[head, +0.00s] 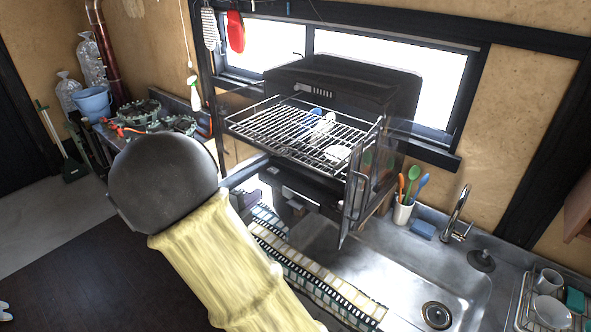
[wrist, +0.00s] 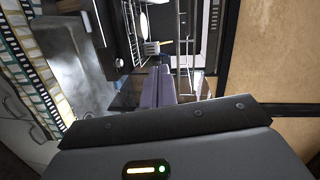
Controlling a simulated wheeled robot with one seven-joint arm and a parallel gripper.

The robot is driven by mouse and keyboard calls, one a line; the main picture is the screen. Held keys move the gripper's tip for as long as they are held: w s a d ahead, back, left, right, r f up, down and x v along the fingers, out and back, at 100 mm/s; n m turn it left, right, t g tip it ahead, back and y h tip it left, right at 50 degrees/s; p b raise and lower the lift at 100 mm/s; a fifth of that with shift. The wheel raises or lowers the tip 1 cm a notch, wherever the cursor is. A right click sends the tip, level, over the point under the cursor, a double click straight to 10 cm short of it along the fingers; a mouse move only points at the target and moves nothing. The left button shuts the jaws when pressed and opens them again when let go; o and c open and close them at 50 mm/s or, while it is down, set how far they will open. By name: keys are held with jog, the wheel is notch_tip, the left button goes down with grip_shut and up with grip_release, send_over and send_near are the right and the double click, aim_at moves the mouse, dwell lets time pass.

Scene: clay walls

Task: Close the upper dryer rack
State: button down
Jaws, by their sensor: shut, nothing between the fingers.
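The upper dryer rack (head: 290,135) is a silver wire shelf, pulled out from the black dish dryer (head: 345,85). A blue cup, a white cup and a white bowl stand on it. The rack also shows edge-on in the wrist view (wrist: 187,45). My gripper's purple-grey fingers (wrist: 161,84) are together and empty, pointing at the dryer's front, close to the rack. In the head view my gripper is mostly hidden behind my arm; a purple part (head: 247,198) shows below and left of the rack. Whether the fingers touch the rack I cannot tell.
A glass door with a handle (head: 361,195) stands open at the rack's right. A patterned towel (head: 300,268) lies along the counter's front edge. A utensil cup (head: 402,211), tap (head: 458,212) and sink (head: 400,285) are to the right. A red mitt (head: 235,32) hangs on the wall.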

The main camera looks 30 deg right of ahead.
aim_at(303, 165)
jog(key=s+m+g+h, duration=0.1)
jog(key=s+r+m+h, duration=0.1)
jog(key=m, duration=0.1)
jog(key=shift+s+r+g, duration=0.15)
jog(key=shift+r+g, duration=0.1)
jog(key=shift+g, duration=0.15)
jog(key=shift+d, duration=0.15)
jog(key=p+x, duration=0.2)
jog(key=x, duration=0.2)
jog(key=p+x, duration=0.3)
jog(key=x, duration=0.1)
jog(key=p+x, duration=0.3)
jog(key=x, duration=0.2)
jog(key=shift+r, duration=0.3)
jog(key=shift+d+f, duration=0.15)
jog(key=shift+d, duration=0.25)
